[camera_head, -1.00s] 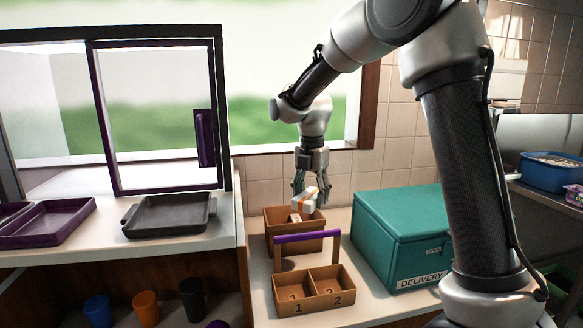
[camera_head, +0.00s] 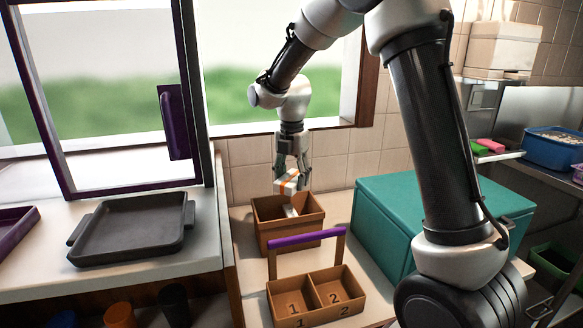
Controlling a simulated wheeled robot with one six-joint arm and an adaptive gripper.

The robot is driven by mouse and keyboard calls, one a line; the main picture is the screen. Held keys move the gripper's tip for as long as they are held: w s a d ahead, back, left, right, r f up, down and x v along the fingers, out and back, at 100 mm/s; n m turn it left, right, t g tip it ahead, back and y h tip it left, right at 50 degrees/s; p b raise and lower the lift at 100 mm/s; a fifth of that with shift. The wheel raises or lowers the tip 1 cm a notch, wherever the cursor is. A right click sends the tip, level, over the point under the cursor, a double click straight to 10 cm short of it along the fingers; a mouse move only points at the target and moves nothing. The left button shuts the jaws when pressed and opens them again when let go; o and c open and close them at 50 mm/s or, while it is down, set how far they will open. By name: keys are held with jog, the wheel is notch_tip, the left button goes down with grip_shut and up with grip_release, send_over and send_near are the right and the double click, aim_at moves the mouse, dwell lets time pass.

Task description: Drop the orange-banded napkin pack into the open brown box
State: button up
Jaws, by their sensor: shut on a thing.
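The white napkin pack with an orange band (camera_head: 287,184) is in my gripper (camera_head: 293,177), which is shut on it. The pack is tilted and hangs just above the open brown box (camera_head: 292,230), over its back part. The gripper points down, and its fingers hide part of the pack. The box stands on the counter near the tiled wall. Another small white item (camera_head: 290,211) shows inside the box; its band is too small to make out.
A two-compartment caddy (camera_head: 318,311) with a purple handle (camera_head: 305,239) stands in front of the box. A teal delivery box (camera_head: 385,222) stands to the right. A dark tray (camera_head: 130,229) lies on the counter to the left, beside a purple-framed window panel (camera_head: 65,165).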

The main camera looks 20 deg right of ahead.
aim_at(292, 177)
jog(key=shift+f, duration=0.75)
jog(key=o, duration=0.9)
jog(key=shift+o, duration=0.2)
notch_tip(292, 177, up, 12)
